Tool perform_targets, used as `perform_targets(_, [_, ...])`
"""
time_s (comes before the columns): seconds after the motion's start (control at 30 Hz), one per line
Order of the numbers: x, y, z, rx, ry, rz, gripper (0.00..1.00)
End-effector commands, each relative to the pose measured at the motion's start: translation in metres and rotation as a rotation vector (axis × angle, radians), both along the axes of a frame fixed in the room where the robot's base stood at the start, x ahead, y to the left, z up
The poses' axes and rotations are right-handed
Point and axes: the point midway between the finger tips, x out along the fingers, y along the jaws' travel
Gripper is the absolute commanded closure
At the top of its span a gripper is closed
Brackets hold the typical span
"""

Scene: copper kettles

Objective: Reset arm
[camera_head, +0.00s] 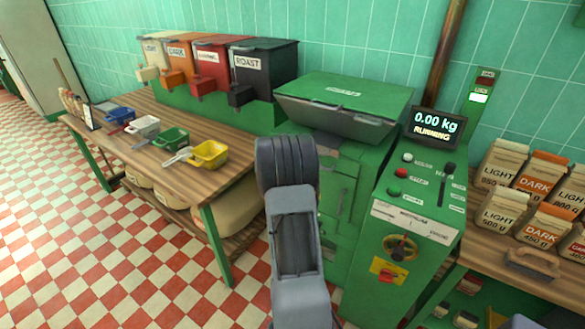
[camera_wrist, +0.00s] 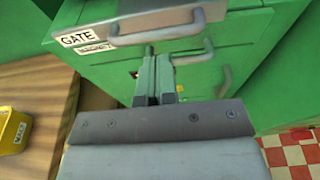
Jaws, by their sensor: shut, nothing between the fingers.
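My arm (camera_head: 298,235) stands upright in front of the green machine in the head view, and its own links hide the gripper there. In the wrist view my gripper (camera_wrist: 155,78) shows two narrow green-grey fingers close together with nothing between them. The fingers point toward the green front of the machine (camera_wrist: 215,60), just below a grey bar handle on a panel labelled GATE (camera_wrist: 80,39). I cannot tell whether the fingertips touch the front.
A wooden bench (camera_head: 215,185) at left holds blue, white, green and yellow scoops (camera_head: 209,154). Coloured hoppers (camera_head: 264,70) stand behind it. The display (camera_head: 434,126) reads 0.00 kg RUNNING. Coffee bags (camera_head: 497,210) stand on the right bench. Open checkered floor (camera_head: 110,255) lies at left.

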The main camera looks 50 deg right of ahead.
Motion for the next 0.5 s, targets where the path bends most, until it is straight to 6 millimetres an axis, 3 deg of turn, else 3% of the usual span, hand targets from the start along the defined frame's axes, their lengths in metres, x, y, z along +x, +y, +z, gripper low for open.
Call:
perform_targets(0.2, [-0.008,0.044,0.008,0.000,0.000,-0.001,1.00])
perform_targets(0.5, [-0.015,0.080,0.015,0.002,0.000,-0.004,1.00])
